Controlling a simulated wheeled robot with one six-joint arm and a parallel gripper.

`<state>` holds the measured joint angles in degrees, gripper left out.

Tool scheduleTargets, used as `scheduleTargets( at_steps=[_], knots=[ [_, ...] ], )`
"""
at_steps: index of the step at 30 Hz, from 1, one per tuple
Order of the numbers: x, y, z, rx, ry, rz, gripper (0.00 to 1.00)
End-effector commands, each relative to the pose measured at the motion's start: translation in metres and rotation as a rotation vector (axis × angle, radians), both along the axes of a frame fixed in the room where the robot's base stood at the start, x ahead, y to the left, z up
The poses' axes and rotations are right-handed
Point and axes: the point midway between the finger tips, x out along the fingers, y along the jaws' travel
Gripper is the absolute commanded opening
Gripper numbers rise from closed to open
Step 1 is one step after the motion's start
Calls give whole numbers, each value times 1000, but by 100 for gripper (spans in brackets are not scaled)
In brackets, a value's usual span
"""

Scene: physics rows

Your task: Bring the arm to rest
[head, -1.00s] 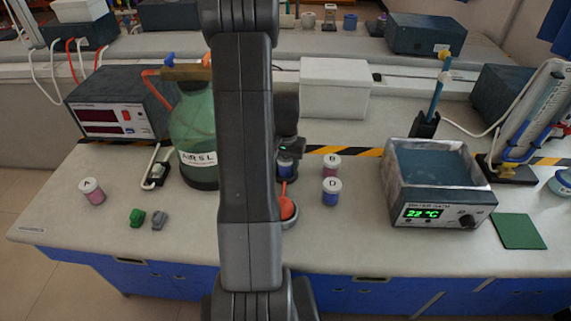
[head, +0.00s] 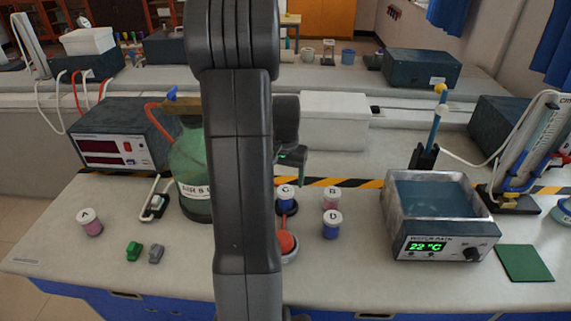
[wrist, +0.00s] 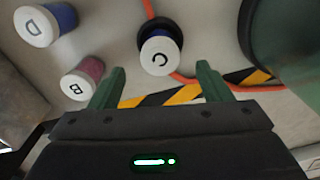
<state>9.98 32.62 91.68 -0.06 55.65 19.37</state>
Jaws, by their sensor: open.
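My gripper (wrist: 160,85) is open and empty in the wrist view, its two green fingers spread above the bench. The jar marked C (wrist: 160,55) stands on a dark round base just beyond the fingertips, apart from them. In the head view my arm runs up the middle, and my gripper (head: 291,156) shows to its right, partly hidden behind it. Jar C (head: 286,197) stands below the gripper in that view.
Jars B (head: 332,196) and D (head: 332,224) stand right of C; jar A (head: 90,222) is at the left. A green bottle (head: 193,165) is left of my arm. A water bath (head: 440,243) stands at the right. An orange-red object (head: 286,243) lies in front of C.

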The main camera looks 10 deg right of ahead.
Motion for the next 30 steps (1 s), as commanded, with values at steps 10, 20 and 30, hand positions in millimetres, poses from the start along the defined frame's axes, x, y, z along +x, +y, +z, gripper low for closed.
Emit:
scheduleTargets(
  at_steps=[10,20,30],
  knots=[
    [0,0,49,0,-1,0,71],
    [0,0,52,0,1,0,71],
    [-1,0,26,1,5,0,71]
  ],
)
